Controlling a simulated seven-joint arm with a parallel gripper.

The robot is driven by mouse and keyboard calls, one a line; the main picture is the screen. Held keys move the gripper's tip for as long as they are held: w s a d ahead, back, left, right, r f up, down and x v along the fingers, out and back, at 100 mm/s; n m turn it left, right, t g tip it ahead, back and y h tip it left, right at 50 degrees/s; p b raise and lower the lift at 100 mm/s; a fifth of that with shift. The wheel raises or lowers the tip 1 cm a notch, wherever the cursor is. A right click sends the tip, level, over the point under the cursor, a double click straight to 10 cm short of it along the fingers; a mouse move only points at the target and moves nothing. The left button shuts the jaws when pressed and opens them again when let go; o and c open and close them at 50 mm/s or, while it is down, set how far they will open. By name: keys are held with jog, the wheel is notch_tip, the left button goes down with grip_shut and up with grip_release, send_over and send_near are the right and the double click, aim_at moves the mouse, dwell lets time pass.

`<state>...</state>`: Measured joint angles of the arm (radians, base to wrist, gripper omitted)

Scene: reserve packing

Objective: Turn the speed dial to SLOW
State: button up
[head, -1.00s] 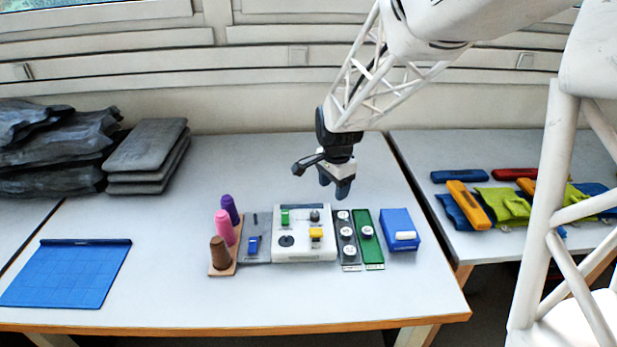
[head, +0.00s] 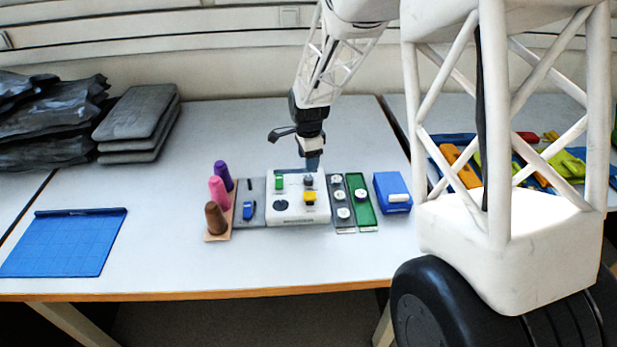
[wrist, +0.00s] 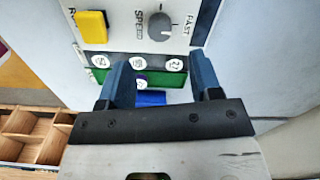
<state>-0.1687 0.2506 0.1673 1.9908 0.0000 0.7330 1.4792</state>
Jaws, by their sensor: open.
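The white control panel (head: 297,217) lies on the table in the head view. Its grey speed dial (head: 308,180) is at the panel's far right corner. In the wrist view the dial (wrist: 160,26) is at top centre, with "SPEED" to its left and "FAST" to its right. No SLOW label is readable, and I cannot tell the dial's exact setting. My gripper (head: 312,166) is above the panel's far edge, close to the dial. In the wrist view my gripper (wrist: 162,66) has its blue fingers spread, empty, with the dial beyond their tips.
The panel also bears a yellow block (head: 310,197), a green switch (head: 279,182) and a black round knob (head: 281,205). Thread cones (head: 217,190) stand left; a green strip (head: 361,203) and blue box (head: 393,192) lie right. The table front is clear.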

aim_at(308, 178)
jog(key=shift+f, duration=0.1)
jog(key=shift+f, duration=3.8)
jog(key=c, duration=0.9)
jog(key=shift+c, duration=0.2)
